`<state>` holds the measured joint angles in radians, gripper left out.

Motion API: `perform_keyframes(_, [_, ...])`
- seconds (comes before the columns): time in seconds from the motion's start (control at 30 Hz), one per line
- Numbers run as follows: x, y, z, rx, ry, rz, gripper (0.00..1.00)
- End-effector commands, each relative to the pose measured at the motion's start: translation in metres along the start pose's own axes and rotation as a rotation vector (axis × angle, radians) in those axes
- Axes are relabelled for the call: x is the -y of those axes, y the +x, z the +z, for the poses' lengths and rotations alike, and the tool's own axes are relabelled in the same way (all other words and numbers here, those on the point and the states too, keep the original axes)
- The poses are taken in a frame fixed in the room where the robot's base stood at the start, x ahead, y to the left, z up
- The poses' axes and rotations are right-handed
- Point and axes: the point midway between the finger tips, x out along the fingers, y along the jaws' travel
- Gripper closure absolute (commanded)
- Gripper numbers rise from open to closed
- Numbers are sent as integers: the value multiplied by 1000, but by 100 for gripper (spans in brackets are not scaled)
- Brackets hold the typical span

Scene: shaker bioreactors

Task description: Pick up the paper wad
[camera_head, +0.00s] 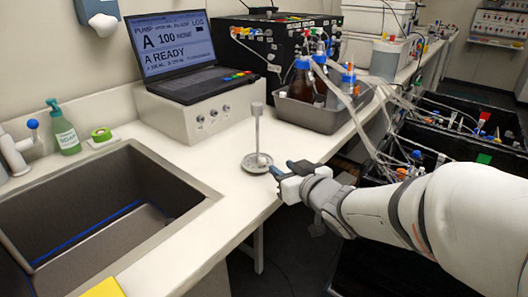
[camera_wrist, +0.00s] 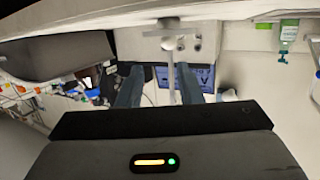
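I cannot make out a paper wad for certain in either view. A small round grey dish or base (camera_head: 257,163) stands near the counter's front edge, with a thin upright rod (camera_head: 257,132) carrying a pale block. Whether something small and pale lies on the base is too small to tell. My gripper (camera_head: 285,169) is just right of this base, at the counter's edge. In the wrist view its two dark fingers (camera_wrist: 159,88) are apart with nothing seen held between them.
A sink (camera_head: 110,205) fills the left of the counter. A laptop (camera_head: 180,50) sits on a white box (camera_head: 205,115) behind the rod. A grey tray with brown bottles (camera_head: 318,112) stands right of it. Tubes hang over dark crates (camera_head: 455,145) at the right.

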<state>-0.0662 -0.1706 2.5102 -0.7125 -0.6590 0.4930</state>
Motion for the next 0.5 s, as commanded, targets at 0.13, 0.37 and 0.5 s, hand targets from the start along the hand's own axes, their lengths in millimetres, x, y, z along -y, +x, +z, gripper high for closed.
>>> perform_keyframes(0.13, [7, 11, 5, -20, 2, -32, 67])
perform_keyframes(0.37, [8, 36, 6, -18, 3, -33, 67])
perform_keyframes(0.5, [11, 57, 11, -18, 3, -33, 67])
